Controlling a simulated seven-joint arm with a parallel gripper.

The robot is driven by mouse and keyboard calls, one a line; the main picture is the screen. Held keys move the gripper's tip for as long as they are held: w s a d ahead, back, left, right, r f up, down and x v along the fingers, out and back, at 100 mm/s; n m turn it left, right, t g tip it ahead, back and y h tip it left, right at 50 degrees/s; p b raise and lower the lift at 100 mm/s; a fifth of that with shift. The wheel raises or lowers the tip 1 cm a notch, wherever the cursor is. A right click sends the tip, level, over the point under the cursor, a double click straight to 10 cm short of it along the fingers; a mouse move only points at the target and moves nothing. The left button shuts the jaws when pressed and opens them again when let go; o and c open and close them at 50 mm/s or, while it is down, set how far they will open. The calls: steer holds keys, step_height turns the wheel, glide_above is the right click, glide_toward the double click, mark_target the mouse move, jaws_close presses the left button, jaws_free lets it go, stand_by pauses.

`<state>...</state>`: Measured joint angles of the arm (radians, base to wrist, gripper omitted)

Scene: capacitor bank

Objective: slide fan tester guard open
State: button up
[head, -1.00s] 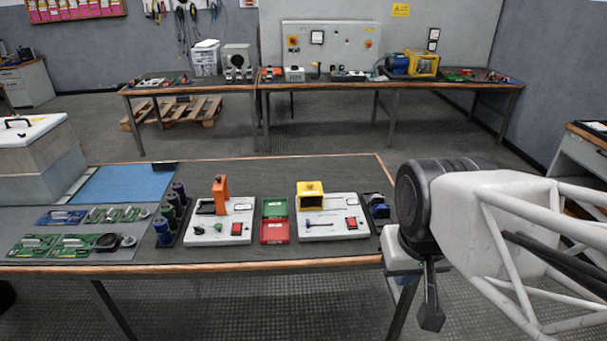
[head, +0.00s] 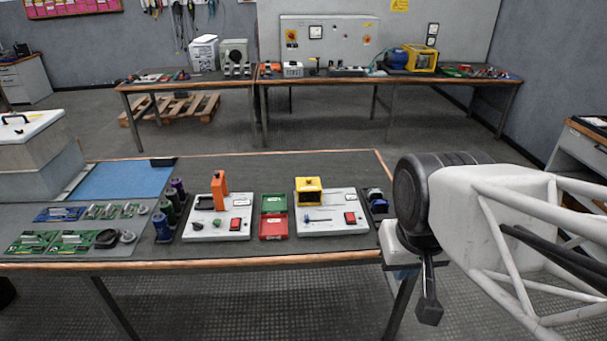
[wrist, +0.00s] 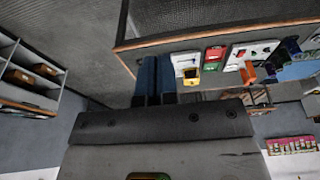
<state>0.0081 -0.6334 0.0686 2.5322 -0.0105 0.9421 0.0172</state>
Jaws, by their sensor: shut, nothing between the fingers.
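A yellow box-like guard (head: 308,190) stands at the back of the right white tester panel (head: 332,228) on the near table. A small rod with a blue part and a red switch (head: 350,218) are in front of it on the panel. I cannot tell the guard's slide position. It also shows in the wrist view as a yellow frame (wrist: 187,78). My gripper (head: 430,312) hangs fingers down off the table's right front corner, well apart from the guard. Its blue fingers (wrist: 155,82) are together and empty in the wrist view.
Left of the tester are a green and red tray (head: 273,218) and another white panel with an orange upright part (head: 219,190). Small blue and black parts (head: 377,200) stand at its right. A back bench holds a yellow cage (head: 422,58).

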steer(key=o, duration=0.4)
steer(key=shift+w+r, duration=0.1)
steer(key=shift+w, duration=0.05)
steer(key=shift+o, duration=1.1)
steer(key=shift+w+r, duration=0.15)
steer(key=shift+w, duration=0.15)
steer(key=w+a+r+m+g, duration=0.2)
steer(key=w+m, duration=0.7)
steer(key=w, duration=2.4)
steer(key=w+a+f+m, duration=0.2)
steer(key=w+f, duration=0.4)
steer(key=w, duration=0.4)
steer(key=w+a+f+m, duration=0.2)
steer(key=w+f+m, duration=0.2)
steer(key=w+f, duration=0.3)
steer(key=w+a+f+m, duration=0.2)
steer(key=w+f, duration=0.5)
steer(key=w, duration=0.8)
steer(key=shift+a+f+m+g, duration=0.2)
steer(key=shift+f+m+g, duration=0.1)
steer(key=shift+m, duration=0.1)
